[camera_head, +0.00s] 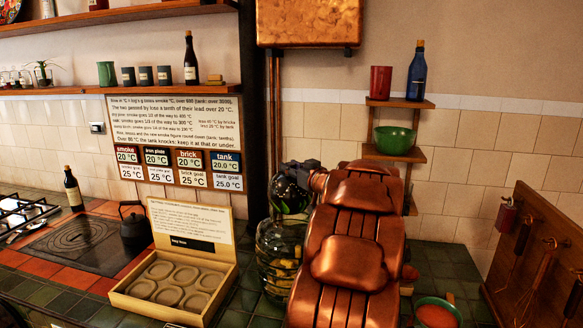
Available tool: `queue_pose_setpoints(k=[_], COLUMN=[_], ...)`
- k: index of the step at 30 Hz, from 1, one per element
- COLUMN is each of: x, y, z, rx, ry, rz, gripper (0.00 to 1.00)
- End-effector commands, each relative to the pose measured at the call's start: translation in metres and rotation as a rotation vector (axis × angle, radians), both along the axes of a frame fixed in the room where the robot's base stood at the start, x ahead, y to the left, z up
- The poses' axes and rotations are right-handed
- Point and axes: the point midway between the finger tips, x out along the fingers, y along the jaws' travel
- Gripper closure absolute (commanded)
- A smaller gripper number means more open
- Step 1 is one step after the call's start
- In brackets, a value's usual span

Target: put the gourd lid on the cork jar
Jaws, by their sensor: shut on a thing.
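A large clear glass jar (277,252), with yellowish pieces inside, stands on the green tiled counter; I take it as the cork jar. A dark green, glossy rounded thing (288,196), which I take as the gourd lid, is at the top of the jar. My gripper (298,172) is dark and is shut on the gourd lid from above and the right. I cannot tell whether the lid touches the jar's mouth or is just above it. The copper-coloured arm covers the jar's right side, and the fingertips are hard to make out.
An open box (173,289) with round hollows lies left of the jar. A black kettle (134,226) stands behind it, near the stove plate (78,243). A dark pipe rises behind the jar. Right are shelves with a green bowl (394,139), and a bowl of red (437,313) below.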

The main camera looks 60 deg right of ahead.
Motion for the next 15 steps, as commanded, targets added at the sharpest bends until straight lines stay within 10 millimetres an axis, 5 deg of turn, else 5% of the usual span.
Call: queue_pose_setpoints(k=[15], x=[0.0001], y=[0.0], z=[-0.0102], rx=[0.0], ry=[-0.001], rz=[0.0], gripper=[1.0])
